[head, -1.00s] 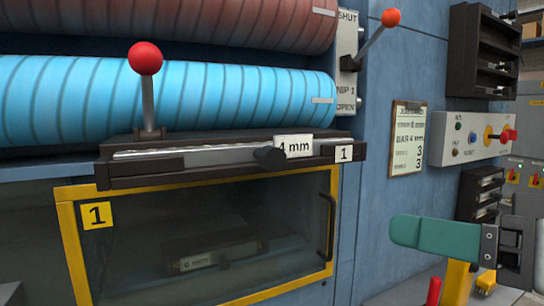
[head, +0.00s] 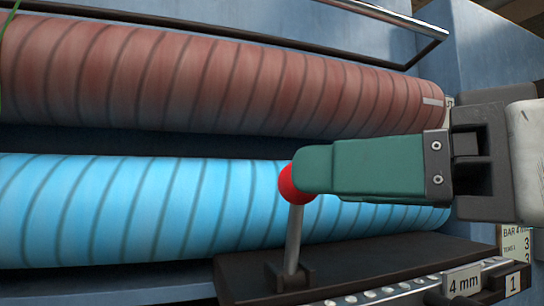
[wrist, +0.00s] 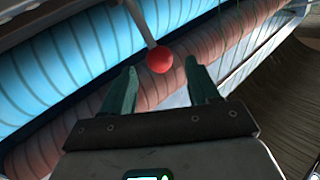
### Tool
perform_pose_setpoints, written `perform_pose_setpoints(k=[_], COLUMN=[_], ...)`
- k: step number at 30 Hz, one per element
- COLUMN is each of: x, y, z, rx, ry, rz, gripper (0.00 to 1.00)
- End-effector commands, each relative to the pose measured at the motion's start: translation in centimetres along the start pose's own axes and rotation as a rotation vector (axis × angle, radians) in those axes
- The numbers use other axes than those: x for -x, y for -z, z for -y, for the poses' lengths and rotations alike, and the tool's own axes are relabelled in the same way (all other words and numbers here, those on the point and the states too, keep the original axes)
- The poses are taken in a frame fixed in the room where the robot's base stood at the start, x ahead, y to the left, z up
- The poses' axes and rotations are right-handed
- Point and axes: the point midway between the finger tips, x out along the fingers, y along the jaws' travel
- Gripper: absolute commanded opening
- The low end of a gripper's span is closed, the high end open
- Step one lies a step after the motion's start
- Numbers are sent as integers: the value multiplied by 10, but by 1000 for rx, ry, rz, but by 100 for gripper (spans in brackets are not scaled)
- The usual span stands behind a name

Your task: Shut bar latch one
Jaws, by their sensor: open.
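The bar latch one lever, a grey rod with a red ball knob (head: 287,186), stands nearly upright from a dark hinge block on the dark bar holder (head: 370,258). The holder carries a "4 mm" tag (head: 462,283) and a "1" plate (head: 513,282). My gripper (head: 303,168) reaches in from the right, its green fingertips at the knob and partly covering it. In the wrist view the fingers of my gripper (wrist: 162,71) are apart. The red knob (wrist: 159,59) lies between and just beyond the fingertips, with a gap visible on each side.
A blue ribbed roller (head: 120,210) runs close behind the lever, and a reddish-brown roller (head: 220,80) lies above it. A metal rail (head: 385,15) crosses the top right. A "BAR" card (head: 515,243) shows at the right edge.

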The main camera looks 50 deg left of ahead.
Motion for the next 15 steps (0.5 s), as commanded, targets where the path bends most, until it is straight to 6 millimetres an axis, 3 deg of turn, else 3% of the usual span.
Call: perform_pose_setpoints(k=[6, 15], x=[-40, -66], y=[2, 0], z=[1, 0], rx=[-3, -2], ry=[3, -1], rz=[3, 1], gripper=[60, 60])
